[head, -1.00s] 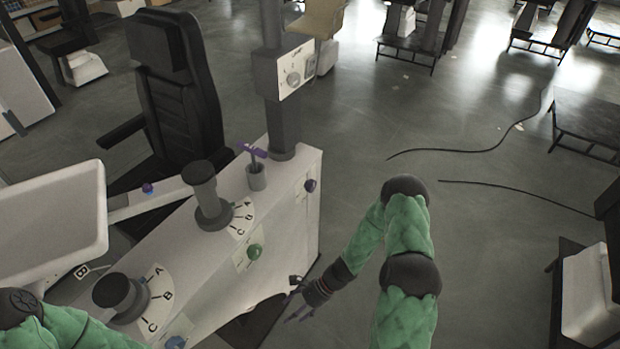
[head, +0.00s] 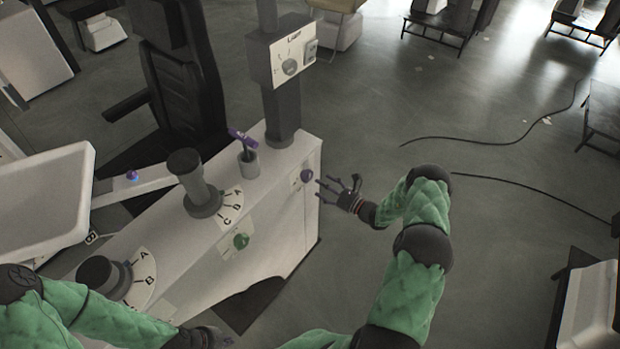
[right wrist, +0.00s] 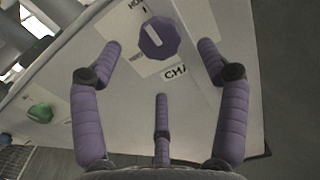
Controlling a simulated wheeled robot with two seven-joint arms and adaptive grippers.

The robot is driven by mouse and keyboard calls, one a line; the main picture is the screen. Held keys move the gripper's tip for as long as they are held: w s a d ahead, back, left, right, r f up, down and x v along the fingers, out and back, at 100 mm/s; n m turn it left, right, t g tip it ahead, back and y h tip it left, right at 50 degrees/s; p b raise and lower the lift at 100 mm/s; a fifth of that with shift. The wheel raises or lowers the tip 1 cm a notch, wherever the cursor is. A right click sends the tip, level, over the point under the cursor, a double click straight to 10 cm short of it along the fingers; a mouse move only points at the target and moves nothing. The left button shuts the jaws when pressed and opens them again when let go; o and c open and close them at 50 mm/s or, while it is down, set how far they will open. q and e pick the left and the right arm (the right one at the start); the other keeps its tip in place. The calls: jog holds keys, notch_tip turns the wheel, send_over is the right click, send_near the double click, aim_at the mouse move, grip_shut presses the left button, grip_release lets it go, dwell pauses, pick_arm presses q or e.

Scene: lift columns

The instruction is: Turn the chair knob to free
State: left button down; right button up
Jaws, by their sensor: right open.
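The chair knob (head: 306,175) is a small purple knob on the side panel of the white console. In the right wrist view the purple knob (right wrist: 159,37) has a pale bar across its face and a label beginning "CHA" below it; other lettering is partly hidden. My right gripper (head: 330,184) is open, just to the right of the knob in the head view. In the right wrist view its fingers (right wrist: 160,62) spread around and below the knob, with no clear contact. My left gripper (head: 205,338) is a dark shape at the bottom edge, its fingers unclear.
A green knob (head: 240,241) sits lower on the same panel. Black levers (head: 193,180) with lettered dials stand on the console (head: 285,235). A control box (head: 282,55) is on the column behind. Open floor lies right of the console.

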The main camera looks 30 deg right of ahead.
aim_at(310, 178)
jog(key=b+x, duration=0.1)
jog(key=x, duration=0.5)
jog(key=shift+w+a, duration=0.1)
jog(key=shift+w, duration=0.1)
jog(key=c, duration=1.1)
